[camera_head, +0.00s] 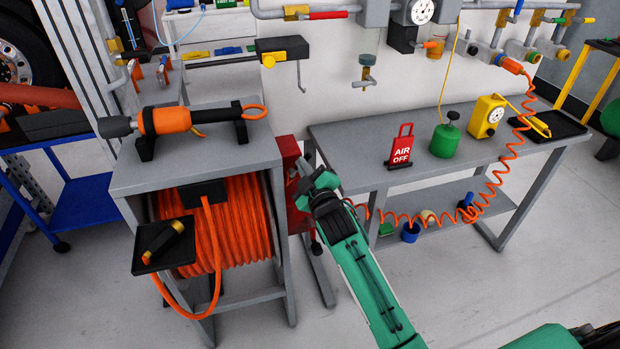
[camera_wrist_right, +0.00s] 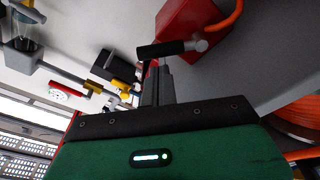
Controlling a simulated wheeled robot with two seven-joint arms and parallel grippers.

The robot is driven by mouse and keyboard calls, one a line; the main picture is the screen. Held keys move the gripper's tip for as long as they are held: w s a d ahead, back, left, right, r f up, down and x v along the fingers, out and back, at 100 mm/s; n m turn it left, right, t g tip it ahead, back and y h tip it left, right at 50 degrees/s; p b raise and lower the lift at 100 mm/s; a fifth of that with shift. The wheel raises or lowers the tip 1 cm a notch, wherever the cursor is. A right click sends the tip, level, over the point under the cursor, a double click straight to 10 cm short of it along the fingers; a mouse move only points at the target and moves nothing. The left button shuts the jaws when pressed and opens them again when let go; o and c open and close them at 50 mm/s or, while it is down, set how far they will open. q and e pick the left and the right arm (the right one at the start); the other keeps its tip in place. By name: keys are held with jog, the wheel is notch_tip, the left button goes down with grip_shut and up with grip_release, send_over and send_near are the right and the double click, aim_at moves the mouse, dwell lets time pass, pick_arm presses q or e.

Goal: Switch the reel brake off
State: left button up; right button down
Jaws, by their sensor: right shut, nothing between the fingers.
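The hose reel (camera_head: 235,225), wound with orange hose, sits inside the grey stand. A red box (camera_head: 288,150) is on the stand's right side; in the right wrist view a red box (camera_wrist_right: 190,25) shows with a black-gripped lever (camera_wrist_right: 165,49) with a grey end in front of it. I cannot tell for sure that this lever is the reel brake. My right gripper (camera_head: 304,170) is beside the red box. In the right wrist view its fingers (camera_wrist_right: 156,78) are shut and empty, with their tips close to the lever; contact is unclear. My left gripper is not in view.
An orange and black tool (camera_head: 170,120) lies on top of the stand (camera_head: 215,160). A grey bench (camera_head: 365,150) to the right holds a red "AIR OFF" sign (camera_head: 401,148), a green canister (camera_head: 445,138) and a yellow device (camera_head: 487,115). A coiled orange hose (camera_head: 480,205) hangs by the bench.

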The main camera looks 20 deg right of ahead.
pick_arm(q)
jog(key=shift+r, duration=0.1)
pick_arm(e)
jog(key=shift+w, duration=0.95)
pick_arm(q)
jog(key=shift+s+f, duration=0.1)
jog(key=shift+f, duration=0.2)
pick_arm(e)
jog(key=shift+d+m, duration=0.15)
jog(key=shift+m, duration=0.25)
